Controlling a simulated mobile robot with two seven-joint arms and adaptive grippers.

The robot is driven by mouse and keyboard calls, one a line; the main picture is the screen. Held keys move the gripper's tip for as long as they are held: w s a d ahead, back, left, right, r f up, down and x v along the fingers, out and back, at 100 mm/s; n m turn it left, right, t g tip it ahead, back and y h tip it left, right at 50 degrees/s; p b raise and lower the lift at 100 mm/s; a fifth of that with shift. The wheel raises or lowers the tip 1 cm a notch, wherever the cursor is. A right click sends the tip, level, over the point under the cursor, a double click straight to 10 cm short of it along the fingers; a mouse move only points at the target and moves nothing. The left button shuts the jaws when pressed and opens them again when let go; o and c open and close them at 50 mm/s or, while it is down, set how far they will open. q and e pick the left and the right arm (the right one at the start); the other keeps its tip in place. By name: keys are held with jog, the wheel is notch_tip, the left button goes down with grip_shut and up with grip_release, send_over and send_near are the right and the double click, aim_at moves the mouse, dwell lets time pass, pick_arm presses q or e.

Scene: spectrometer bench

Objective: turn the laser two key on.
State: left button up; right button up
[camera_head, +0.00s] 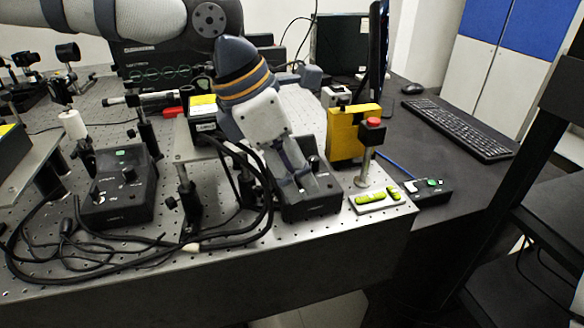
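My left gripper (299,180) reaches down from the top of the picture onto a black control box (318,203) near the front edge of the bench. Its fingertips are over the top of this box and cover much of it, so any key there is hidden. A small dark knob shows on the box just right of the fingers. I cannot tell whether the fingers are open or shut, or whether they touch the key. A second, similar black control box (120,190) stands at the left with knobs and a green light. Labels are too small to read. My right gripper is not in view.
A yellow block (347,134) and a red-topped button on a post (373,131) stand close right of the gripper. A tray with yellow-green pieces (376,198) lies at the bench corner. Black cables (150,250) loop at the left front. A keyboard (460,128) lies right.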

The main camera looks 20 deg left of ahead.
pick_arm(q)
jog(key=shift+w, duration=0.1)
grip_shut()
